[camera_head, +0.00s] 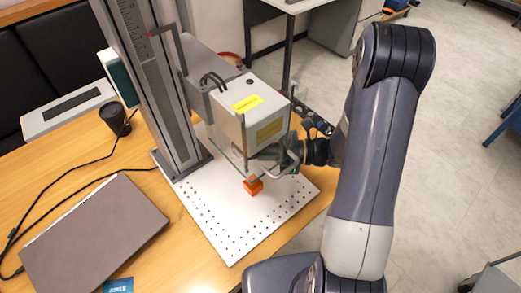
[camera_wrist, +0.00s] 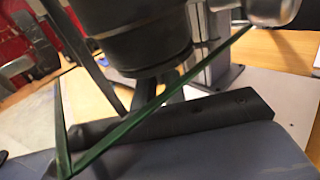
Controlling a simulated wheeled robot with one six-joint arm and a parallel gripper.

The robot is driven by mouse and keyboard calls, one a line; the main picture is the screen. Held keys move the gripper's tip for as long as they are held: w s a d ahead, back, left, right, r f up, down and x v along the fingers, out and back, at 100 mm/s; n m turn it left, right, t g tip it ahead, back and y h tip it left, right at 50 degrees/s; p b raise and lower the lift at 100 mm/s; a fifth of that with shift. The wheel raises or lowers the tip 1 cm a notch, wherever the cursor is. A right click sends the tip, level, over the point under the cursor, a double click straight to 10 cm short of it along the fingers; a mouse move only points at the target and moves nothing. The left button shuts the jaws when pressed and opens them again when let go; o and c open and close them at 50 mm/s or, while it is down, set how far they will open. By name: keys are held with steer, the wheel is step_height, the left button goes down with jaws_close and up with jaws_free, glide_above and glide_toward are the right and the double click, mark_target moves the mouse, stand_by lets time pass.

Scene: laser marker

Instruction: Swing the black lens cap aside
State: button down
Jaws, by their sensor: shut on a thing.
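The laser marker's pale box-shaped head (camera_head: 250,112), with yellow labels, hangs on a tall column above a white perforated plate (camera_head: 225,235). My gripper (camera_head: 272,158) reaches in under the head from the right, partly behind a clear guard. In the wrist view a dark round lens housing (camera_wrist: 140,32) fills the top middle. The black lens cap (camera_wrist: 150,72) appears as the dark rim at its lower end, hard to tell from the housing. My gripper's dark fingers (camera_wrist: 172,92) are shut on it, the contact itself partly hidden by the green-edged guard.
The green-edged clear guard (camera_wrist: 125,128) crosses close in front of the wrist camera. A small orange block (camera_head: 253,187) stands on the plate below the head. A closed laptop (camera_head: 95,235), a black cup (camera_head: 115,118) and cables lie on the table at left.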

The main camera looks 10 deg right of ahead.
steer(key=shift+a+m+t+h, duration=0.15)
steer(key=shift+a+m+t, duration=0.1)
steer(key=shift+m+t, duration=0.4)
steer(key=shift+a+m+t+h, duration=0.2)
steer(key=shift+m+t, duration=0.15)
steer(key=shift+t, duration=0.6)
steer(key=c, duration=1.5)
jaws_free()
steer(key=shift+o, duration=0.2)
steer(key=shift+d, duration=0.1)
steer(key=v, duration=1)
steer(key=shift+d, duration=0.35)
